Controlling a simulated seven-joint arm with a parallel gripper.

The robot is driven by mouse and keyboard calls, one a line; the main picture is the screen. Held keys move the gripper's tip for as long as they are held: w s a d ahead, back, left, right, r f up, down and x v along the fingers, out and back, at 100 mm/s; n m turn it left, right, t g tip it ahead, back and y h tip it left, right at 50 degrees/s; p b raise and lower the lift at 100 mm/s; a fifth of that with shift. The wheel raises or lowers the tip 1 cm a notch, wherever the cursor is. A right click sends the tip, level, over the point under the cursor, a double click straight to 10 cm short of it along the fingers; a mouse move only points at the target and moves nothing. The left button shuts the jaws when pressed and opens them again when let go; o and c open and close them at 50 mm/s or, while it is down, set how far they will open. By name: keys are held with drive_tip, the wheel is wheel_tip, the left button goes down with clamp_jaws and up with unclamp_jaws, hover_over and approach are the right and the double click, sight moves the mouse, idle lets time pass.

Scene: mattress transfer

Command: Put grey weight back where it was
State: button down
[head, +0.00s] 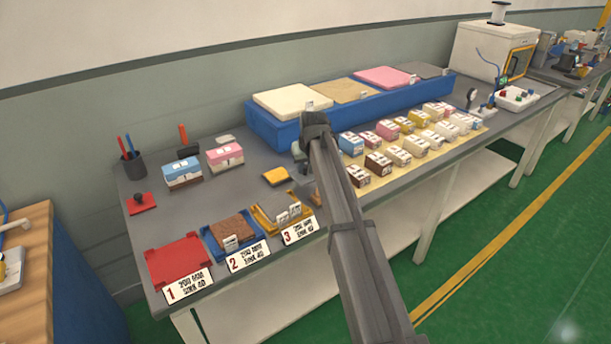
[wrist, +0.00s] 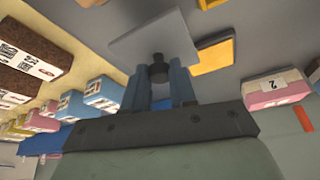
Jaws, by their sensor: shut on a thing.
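In the wrist view my gripper (wrist: 159,78) has its blue fingers shut on the dark knob of the grey weight (wrist: 154,37), a flat grey square plate. The plate lies just beyond the fingertips, looking tilted in this view. I cannot tell whether it touches the table. In the head view my arm hides most of the gripper and the weight, near the middle of the table.
A yellow block (head: 276,176) lies left of my arm. A red plate with a black knob (head: 141,203) is at the left. Numbered trays, red (head: 172,262), blue and yellow, line the front edge. Small boxes (head: 404,157) fill the right; a blue rack (head: 270,126) stands behind.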

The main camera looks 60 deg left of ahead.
sight(306, 172)
drive_tip(key=shift+f, duration=1.8)
drive_tip(key=shift+f, duration=0.1)
drive_tip(key=c, duration=0.9)
unclamp_jaws()
drive_tip(key=shift+f, duration=0.1)
drive_tip(key=v, duration=1.2)
